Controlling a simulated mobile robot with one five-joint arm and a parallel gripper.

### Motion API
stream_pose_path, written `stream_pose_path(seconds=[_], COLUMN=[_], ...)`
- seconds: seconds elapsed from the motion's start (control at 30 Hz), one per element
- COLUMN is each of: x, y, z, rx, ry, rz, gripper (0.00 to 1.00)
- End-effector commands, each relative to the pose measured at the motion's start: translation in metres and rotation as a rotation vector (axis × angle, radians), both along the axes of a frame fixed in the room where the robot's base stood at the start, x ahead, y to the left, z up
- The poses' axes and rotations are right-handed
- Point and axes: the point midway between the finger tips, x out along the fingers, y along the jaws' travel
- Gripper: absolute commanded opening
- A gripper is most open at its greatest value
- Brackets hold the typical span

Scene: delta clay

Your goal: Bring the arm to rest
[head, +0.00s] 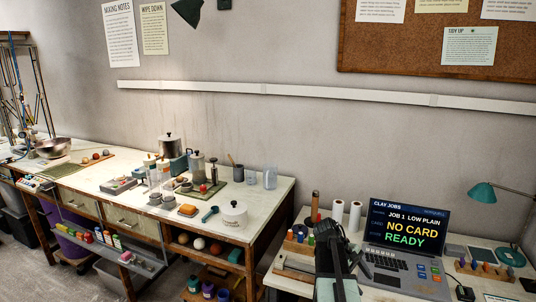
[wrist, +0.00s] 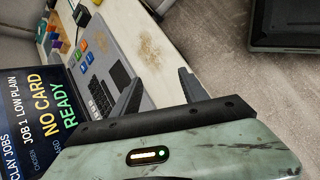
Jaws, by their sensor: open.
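My gripper (wrist: 160,92) is open in the wrist view, with its two dark fingers apart and nothing between them. Beyond the fingers are the edge of a pale worktop (wrist: 150,45) and the floor. In the head view my arm stands at the bottom, in front of the right-hand table and left of the laptop (head: 405,240). The fingers cannot be made out clearly there. The laptop screen reads "JOB 1 LOW PLAIN", "NO CARD" and "READY". The laptop also shows close by in the wrist view (wrist: 112,62), left of the fingers.
A long workbench (head: 270,190) on the left carries a white lidded pot (head: 234,214), jars and tools. White rolls (head: 355,216) and a wooden rack (head: 300,256) stand near my arm. A green lamp (head: 482,192) stands at right. A dark box (wrist: 285,25) is on the floor.

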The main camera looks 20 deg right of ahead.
Motion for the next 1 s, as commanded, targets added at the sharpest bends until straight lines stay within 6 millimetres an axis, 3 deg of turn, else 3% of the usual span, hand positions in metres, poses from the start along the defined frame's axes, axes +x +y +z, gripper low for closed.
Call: stream_pose_path(seconds=[0.03,0.1,0.2,0.3,0.4,0.6,0.7,0.8,1.0], x=[0.020,0.047,0.075,0.092,0.099,0.099,0.095,0.091,0.083], y=[0.042,0.097,0.177,0.249,0.309,0.406,0.443,0.436,0.441], z=[-0.008,-0.018,-0.029,-0.037,-0.041,-0.044,-0.047,-0.079,-0.113], rx=[0.021,0.062,0.137,0.216,0.291,0.418,0.469,0.460,0.457], ry=[-0.069,-0.166,-0.286,-0.374,-0.430,-0.492,-0.506,-0.490,-0.464], rz=[0.008,-0.003,-0.030,-0.066,-0.105,-0.178,-0.212,-0.217,-0.220], gripper=[0.52,0.52,0.52,0.52,0.52,0.52,0.52,0.52,0.52])
